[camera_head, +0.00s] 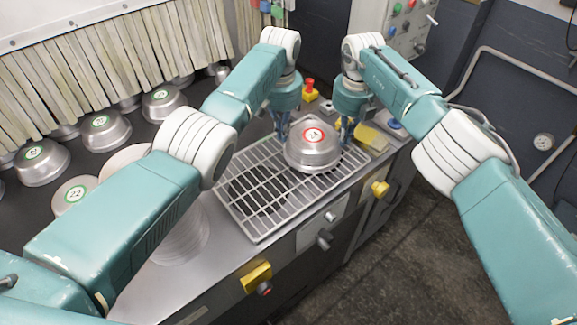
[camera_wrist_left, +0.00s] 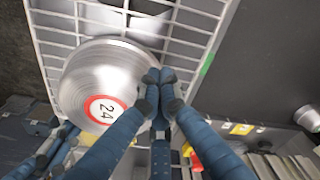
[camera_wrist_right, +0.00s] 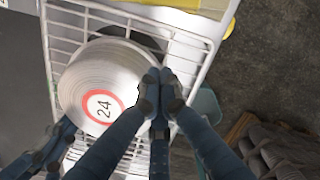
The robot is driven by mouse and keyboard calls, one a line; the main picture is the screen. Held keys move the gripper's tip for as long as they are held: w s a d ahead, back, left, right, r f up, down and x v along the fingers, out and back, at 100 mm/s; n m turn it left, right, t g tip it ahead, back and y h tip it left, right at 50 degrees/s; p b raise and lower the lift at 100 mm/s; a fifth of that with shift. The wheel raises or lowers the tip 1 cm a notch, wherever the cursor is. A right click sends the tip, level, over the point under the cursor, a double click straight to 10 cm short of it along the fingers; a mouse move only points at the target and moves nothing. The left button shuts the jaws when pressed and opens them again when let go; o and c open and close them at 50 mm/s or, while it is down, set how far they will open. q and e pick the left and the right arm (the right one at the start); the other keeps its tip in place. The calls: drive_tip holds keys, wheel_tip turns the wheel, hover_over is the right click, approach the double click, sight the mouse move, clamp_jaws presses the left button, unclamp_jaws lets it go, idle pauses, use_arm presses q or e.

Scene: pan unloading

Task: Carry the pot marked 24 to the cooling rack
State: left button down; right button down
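The pot marked 24 (camera_head: 313,153) is a silver pot with a red-ringed white label. It is over the far part of the wire cooling rack (camera_head: 244,207); whether its underside touches the bars is hard to tell. My left gripper (camera_head: 282,133) is at its left side and my right gripper (camera_head: 346,130) at its right side. In the left wrist view the left fingertips (camera_wrist_left: 160,78) close together at the pot's edge. In the right wrist view the right fingertips (camera_wrist_right: 160,78) do the same. The small rim parts between the fingers are hidden.
Several similar pots with green-ringed labels, one marked 22 (camera_head: 73,198), stand on the dark surface at left, before a strip curtain (camera_head: 90,75). A red button on a yellow base (camera_head: 310,92) stands behind the rack. The rack's near part is empty.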

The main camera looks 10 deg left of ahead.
use_arm(q)
drive_tip(key=c, duration=2.5)
unclamp_jaws()
drive_tip(key=shift+s, duration=0.1)
use_arm(e)
drive_tip(key=shift+r, duration=0.1)
use_arm(q)
drive_tip(key=o, duration=0.5)
drive_tip(key=shift+a+r, duration=0.1)
drive_tip(key=shift+a, duration=0.1)
use_arm(e)
drive_tip(key=shift+s+d, duration=0.1)
drive_tip(key=shift+d, duration=0.05)
use_arm(q)
drive_tip(key=shift+a, duration=0.15)
use_arm(e)
drive_tip(key=shift+d, duration=0.2)
use_arm(q)
drive_tip(key=shift+a, duration=0.1)
use_arm(e)
drive_tip(key=c, duration=2)
unclamp_jaws()
drive_tip(key=shift+d, duration=0.1)
